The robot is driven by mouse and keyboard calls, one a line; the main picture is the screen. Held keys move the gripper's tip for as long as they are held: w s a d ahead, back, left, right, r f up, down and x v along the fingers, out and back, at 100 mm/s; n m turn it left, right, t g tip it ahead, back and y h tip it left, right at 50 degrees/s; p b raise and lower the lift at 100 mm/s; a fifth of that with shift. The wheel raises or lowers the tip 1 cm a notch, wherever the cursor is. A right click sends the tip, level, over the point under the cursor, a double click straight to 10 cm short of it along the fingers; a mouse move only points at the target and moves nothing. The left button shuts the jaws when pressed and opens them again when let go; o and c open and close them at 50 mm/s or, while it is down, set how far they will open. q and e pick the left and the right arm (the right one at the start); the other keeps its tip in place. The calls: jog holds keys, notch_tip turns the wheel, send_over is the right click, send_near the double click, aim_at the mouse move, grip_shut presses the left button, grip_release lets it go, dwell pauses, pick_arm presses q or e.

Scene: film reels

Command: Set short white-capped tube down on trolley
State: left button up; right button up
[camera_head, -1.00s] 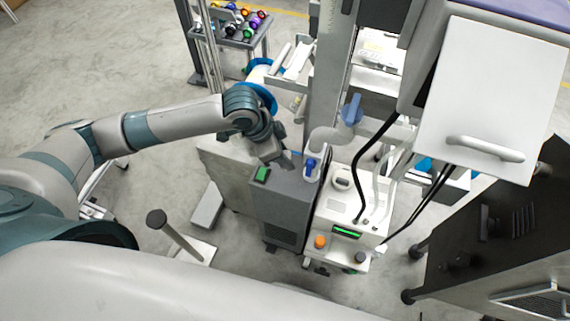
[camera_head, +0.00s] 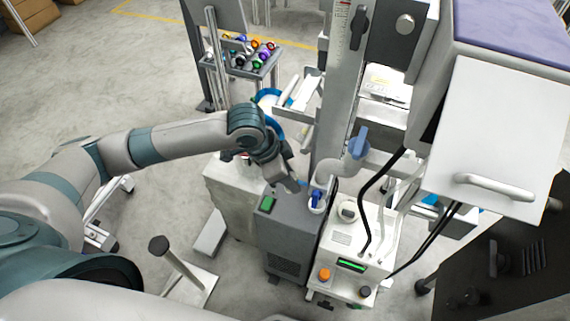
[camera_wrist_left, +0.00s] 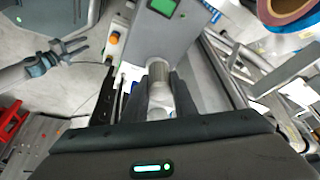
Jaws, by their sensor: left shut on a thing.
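In the left wrist view my left gripper (camera_wrist_left: 160,100) is shut on a pale grey-white cylinder, which I take to be the short white-capped tube (camera_wrist_left: 158,72). Its lower part is hidden between the dark fingers, and I cannot make it out in the head view. A small trolley (camera_head: 262,74) stands at the back left, with several dark tubes with coloured caps on its top.
A white machine with a green display (camera_head: 351,265) and black hoses stands right of the grey unit. A tall column (camera_head: 330,100) rises behind it. A white panel with a handle (camera_head: 490,130) is at the right. Open floor (camera_head: 100,70) lies at the left.

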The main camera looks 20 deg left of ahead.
pick_arm(q)
jog(key=w+a+r+n+t+y, duration=0.1)
jog(key=w+a+r+n+y, duration=0.1)
jog(key=r+n, duration=0.3)
jog(key=w+a+r+n+y, duration=0.1)
jog(key=r+n, duration=0.5)
jog(key=r, duration=0.6)
jog(key=w+a, duration=0.1)
jog(key=a, duration=0.1)
jog(key=shift+w+a+r+t+y, duration=0.3)
jog(key=shift+w+a+t+y, duration=0.1)
jog(key=shift+a, duration=0.1)
